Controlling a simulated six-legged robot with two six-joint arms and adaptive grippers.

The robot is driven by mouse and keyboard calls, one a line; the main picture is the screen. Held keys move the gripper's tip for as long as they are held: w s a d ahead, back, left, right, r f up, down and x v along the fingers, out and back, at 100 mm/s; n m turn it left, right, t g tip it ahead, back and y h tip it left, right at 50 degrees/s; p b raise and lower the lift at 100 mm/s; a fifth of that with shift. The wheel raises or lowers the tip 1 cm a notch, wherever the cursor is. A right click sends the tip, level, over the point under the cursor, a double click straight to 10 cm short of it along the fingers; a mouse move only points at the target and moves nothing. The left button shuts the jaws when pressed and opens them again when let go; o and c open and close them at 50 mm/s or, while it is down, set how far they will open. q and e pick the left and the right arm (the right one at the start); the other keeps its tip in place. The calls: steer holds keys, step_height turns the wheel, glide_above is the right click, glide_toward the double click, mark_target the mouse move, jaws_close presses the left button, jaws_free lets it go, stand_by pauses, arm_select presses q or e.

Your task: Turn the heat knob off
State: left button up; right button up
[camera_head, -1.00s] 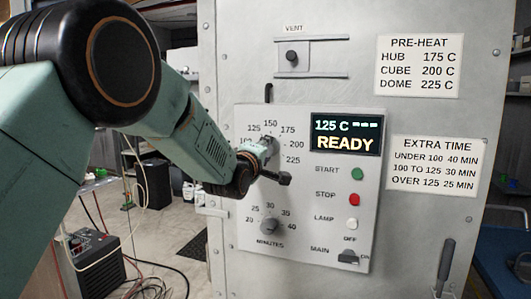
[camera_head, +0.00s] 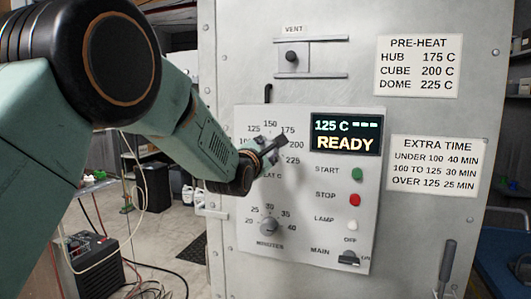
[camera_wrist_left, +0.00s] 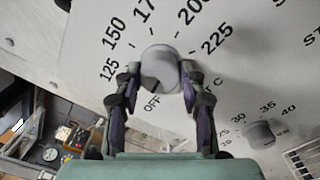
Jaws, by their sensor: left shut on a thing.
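The heat knob (camera_wrist_left: 160,66) is a round grey dial ringed by marks from 125 to 225, with an OFF mark beside it in the left wrist view. A dark mark shows on its lower side, toward OFF; its exact setting is hard to read. My left gripper (camera_wrist_left: 160,78) has one finger on each side of the knob and is shut on it. In the head view my left gripper (camera_head: 270,150) is at the upper dial and hides most of the knob. My right gripper is not in view.
The display (camera_head: 346,134) reads 125 C and READY. The minutes knob (camera_head: 269,227) sits below the heat dial. The green start button (camera_head: 357,174), red stop button (camera_head: 355,200), lamp (camera_head: 353,225) and main switch (camera_head: 349,257) line the panel's right side.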

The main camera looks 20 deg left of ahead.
arm_select(q)
steer(key=shift+r+n, duration=0.2)
steer(key=shift+n, duration=1.7)
steer(key=o, duration=1.1)
steer(key=shift+w+f, duration=0.1)
steer(key=shift+o, duration=0.2)
steer(key=s, duration=1.2)
steer(key=shift+s, duration=0.1)
steer(key=shift+f, duration=0.1)
